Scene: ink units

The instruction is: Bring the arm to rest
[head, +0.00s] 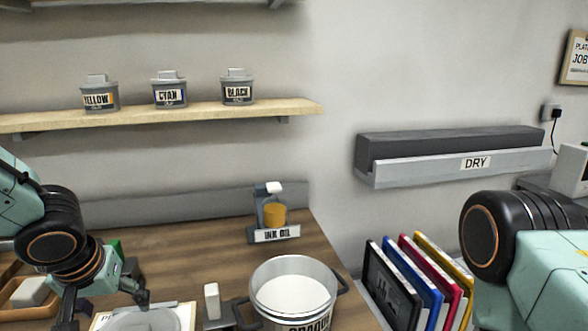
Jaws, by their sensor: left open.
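My left gripper (106,299) is at the lower left of the head view, pointing down with its fingers apart. It is above the near left part of the wooden table, over a round grey lid-like thing (142,321) on a pale sheet. Nothing shows between its fingers. My right arm comes in at the right edge; its gripper is out of the picture.
A white pot (262,275) with dark handles stands on the table (190,250), right of my left gripper. An ink oil holder (274,235) stands behind it. Several coloured frames (420,265) lean near my right arm. A shelf (200,113) holds three ink tins.

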